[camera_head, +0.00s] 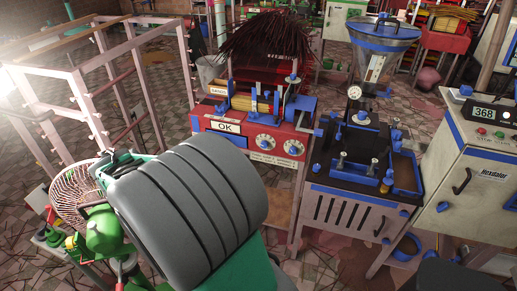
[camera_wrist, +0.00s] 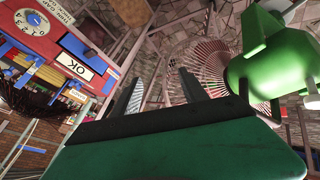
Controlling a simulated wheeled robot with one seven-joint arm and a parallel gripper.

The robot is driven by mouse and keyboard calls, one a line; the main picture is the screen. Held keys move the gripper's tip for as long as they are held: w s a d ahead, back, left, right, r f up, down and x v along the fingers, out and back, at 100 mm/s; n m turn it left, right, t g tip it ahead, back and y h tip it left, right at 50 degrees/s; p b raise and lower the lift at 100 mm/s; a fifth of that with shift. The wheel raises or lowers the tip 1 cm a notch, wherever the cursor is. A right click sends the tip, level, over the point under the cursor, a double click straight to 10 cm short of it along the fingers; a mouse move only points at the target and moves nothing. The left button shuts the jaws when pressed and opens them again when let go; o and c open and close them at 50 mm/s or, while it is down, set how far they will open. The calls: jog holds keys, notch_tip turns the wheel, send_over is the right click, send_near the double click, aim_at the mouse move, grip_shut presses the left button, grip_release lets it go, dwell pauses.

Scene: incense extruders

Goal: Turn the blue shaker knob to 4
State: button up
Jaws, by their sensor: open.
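A red machine (camera_head: 235,117) with blue trim stands at the middle, with an OK plate (camera_head: 226,127) on its front. Right of the plate are two round pale dials, the left dial (camera_head: 265,143) and the right dial (camera_head: 293,147). In the wrist view a numbered dial (camera_wrist: 33,21) shows at the upper left, rotated, near the OK plate (camera_wrist: 84,68). The views do not show clearly which is the shaker knob or its setting. My gripper (camera_wrist: 160,88) is open and empty, its fingers apart from the dials.
A green fan (camera_head: 104,232) with a round wire guard stands at the left, close to my arm; its green body (camera_wrist: 265,72) is near my fingers. A blue-topped machine (camera_head: 360,160) stands right of the red one, then a pale cabinet (camera_head: 465,185). A pink frame rack (camera_head: 95,90) stands left.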

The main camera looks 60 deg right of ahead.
jog(key=d+f+g+h, duration=0.1)
jog(key=d+f+h, duration=0.3)
jog(key=d, duration=1)
jog(key=n+g+h+b, duration=0.1)
jog(key=n+h+b, duration=0.1)
jog(key=n+h, duration=0.7)
send_near(263, 146)
jog(key=d+n+y, duration=0.1)
jog(key=d, duration=0.3)
jog(key=w+d, duration=0.1)
jog(key=d, duration=0.1)
jog(key=d+r, duration=0.1)
jog(key=d, duration=0.2)
jog(key=shift+w+d+p, duration=0.1)
jog(key=shift+w+p, duration=0.1)
jog(key=shift+p, duration=0.2)
jog(key=shift+c, duration=0.2)
grip_shut()
